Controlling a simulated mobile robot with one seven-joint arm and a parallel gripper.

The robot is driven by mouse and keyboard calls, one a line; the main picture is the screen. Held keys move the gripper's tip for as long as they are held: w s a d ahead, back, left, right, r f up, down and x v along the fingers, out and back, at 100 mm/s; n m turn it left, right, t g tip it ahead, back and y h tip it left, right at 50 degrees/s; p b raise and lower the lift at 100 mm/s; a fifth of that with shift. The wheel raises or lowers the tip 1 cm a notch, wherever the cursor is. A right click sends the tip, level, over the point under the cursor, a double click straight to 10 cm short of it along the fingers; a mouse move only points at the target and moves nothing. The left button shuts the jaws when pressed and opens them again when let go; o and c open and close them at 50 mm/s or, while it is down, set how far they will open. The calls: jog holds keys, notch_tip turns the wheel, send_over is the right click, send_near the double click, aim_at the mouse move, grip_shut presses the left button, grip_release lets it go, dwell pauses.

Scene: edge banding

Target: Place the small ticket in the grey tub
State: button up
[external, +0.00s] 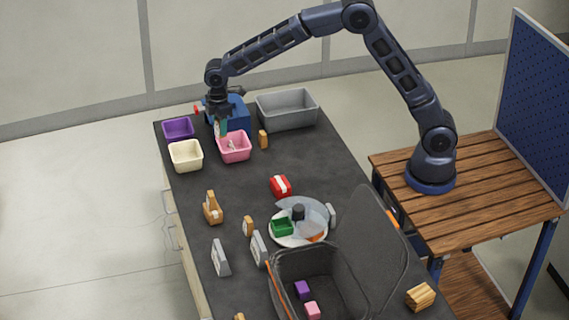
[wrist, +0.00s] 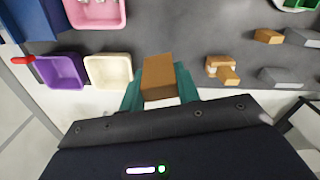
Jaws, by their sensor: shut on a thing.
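The grey tub (external: 288,118) stands at the far end of the dark bench, to the right of my gripper (external: 221,130) in the external view. In the wrist view my gripper (wrist: 159,92) has its teal fingers shut on a brown rectangular piece (wrist: 158,72). I cannot tell for sure whether this piece is the small ticket. The gripper hangs over the far end of the bench, near the pink tub, left of the grey tub. The held piece is hard to make out in the external view, and the grey tub is not in the wrist view.
Purple (external: 178,135), cream (external: 186,162) and pink (external: 235,154) tubs stand near the gripper. A blue box (external: 238,108) is beside the grey tub. A small orange-brown block (external: 263,139) stands near it. A plate (external: 283,240) and a dark bin (external: 290,262) are nearer the front.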

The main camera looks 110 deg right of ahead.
jog(key=s+d, duration=0.8)
jog(key=d, duration=0.3)
jog(key=m, duration=0.3)
send_over(286, 111)
jog(key=w+a, duration=0.2)
jog(key=a, duration=0.3)
notch_tip(286, 111, down, 19)
jog(key=shift+s+a+f, duration=0.1)
jog(key=shift+s+a, duration=0.05)
jog(key=shift+f, duration=0.15)
jog(key=o, duration=0.9)
jog(key=shift+o, duration=0.2)
